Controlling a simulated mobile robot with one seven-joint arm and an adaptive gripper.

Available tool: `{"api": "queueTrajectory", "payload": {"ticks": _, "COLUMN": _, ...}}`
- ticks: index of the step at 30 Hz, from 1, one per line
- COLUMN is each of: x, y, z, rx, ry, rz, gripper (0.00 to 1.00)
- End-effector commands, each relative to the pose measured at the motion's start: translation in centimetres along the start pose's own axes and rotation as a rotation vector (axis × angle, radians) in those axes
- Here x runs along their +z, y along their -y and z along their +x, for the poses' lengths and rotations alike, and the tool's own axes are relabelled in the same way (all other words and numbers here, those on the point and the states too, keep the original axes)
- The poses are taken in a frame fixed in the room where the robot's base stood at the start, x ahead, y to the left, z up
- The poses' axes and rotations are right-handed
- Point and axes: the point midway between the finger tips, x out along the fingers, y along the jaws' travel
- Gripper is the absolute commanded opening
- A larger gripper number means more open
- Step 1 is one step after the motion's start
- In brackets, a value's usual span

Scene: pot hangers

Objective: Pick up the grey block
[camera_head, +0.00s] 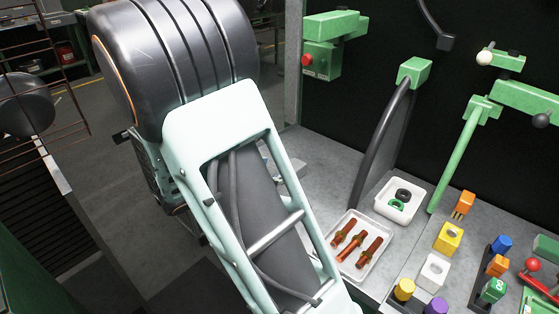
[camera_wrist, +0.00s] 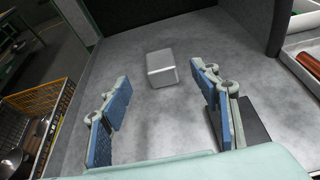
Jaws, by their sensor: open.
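The grey block (camera_wrist: 161,68) sits on a grey metal surface (camera_wrist: 150,130) in the wrist view, a little above the middle of the picture. My gripper (camera_wrist: 160,95) is open, with one blue-padded finger at the left and one at the right. Nothing is between the pads. The block lies ahead of the fingertips, roughly centred between them and apart from both.
A tray with copper-coloured parts (camera_head: 385,262) and a white tray with rings (camera_head: 377,205) stand on the bench. Several coloured blocks are at the right, including a yellow one (camera_head: 448,238). In the wrist view, a dark upright (camera_wrist: 268,25) stands right of the block and a yellow basket (camera_wrist: 40,115) at the left.

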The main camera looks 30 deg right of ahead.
Motion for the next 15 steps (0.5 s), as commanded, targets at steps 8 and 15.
{"api": "queueTrajectory", "payload": {"ticks": 8, "x": -0.5, "y": -0.1, "z": 4.2, "rx": 0.000, "ry": -0.003, "rz": -0.008, "gripper": 0.56}}
{"api": "queueTrajectory", "payload": {"ticks": 15, "x": -0.4, "y": -0.1, "z": 5.8, "rx": 0.002, "ry": -0.003, "rz": -0.007, "gripper": 0.56}}
